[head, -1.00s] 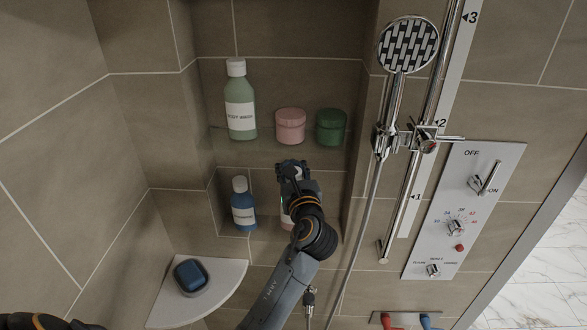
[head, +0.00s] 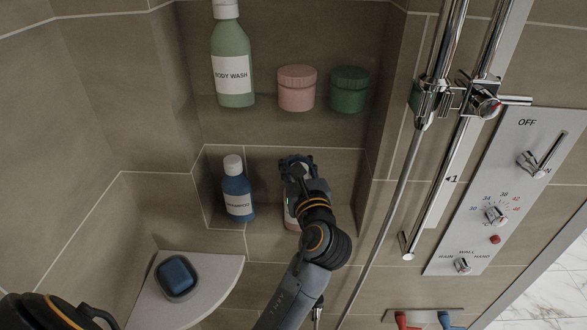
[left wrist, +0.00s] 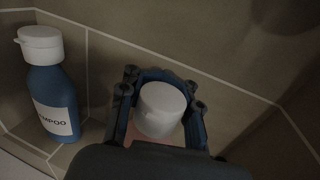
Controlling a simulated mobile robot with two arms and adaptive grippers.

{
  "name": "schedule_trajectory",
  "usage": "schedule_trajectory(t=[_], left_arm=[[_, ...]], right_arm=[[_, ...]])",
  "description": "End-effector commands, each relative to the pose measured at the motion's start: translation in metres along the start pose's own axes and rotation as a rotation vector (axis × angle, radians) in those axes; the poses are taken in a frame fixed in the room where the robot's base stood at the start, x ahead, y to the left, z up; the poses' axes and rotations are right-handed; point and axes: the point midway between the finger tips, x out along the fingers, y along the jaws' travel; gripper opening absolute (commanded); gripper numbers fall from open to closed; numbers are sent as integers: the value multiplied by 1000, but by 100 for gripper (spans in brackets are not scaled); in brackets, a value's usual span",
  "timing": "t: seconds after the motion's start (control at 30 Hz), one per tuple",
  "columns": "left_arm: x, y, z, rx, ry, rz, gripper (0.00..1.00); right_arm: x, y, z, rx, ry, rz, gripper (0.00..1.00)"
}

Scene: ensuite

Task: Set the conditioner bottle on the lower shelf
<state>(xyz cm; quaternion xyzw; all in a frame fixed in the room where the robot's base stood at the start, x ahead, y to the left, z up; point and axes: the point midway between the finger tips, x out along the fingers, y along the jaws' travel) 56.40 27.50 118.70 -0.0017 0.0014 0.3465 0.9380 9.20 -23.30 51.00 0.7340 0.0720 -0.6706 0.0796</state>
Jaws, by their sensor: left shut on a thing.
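The conditioner bottle (head: 290,213) is in the lower wall niche, mostly hidden behind my left gripper (head: 297,165). In the left wrist view its white cap (left wrist: 160,108) sits between the fingers, with a little of its pink body below. My left gripper (left wrist: 160,100) is shut on it, and the bottle looks roughly upright. The lower shelf (head: 266,222) is the floor of this niche. Whether the bottle's base touches it is hidden. My right gripper is not in view.
A blue shampoo bottle (head: 237,190) stands left of the held bottle, also in the left wrist view (left wrist: 50,95). A body wash bottle (head: 232,60), pink jar (head: 297,88) and green jar (head: 349,90) stand on the upper shelf. A shower rail (head: 440,150) is at right.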

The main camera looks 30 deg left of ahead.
Motion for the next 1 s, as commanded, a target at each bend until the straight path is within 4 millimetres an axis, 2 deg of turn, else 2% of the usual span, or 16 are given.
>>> schedule_trajectory(t=[0.17,0.4,0.43,0.57,0.6,1.0], left_arm=[[-2,0,-1,1,3,1,0],[-1,0,-3,3,2,1,0],[-1,0,-5,4,5,2,27],[-1,0,-5,3,5,1,53],[-1,0,-5,3,5,1,55],[0,0,-1,3,5,1,55]], right_arm=[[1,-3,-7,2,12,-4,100],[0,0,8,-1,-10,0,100],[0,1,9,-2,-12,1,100],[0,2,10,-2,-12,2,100],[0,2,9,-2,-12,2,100],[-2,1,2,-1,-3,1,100]])
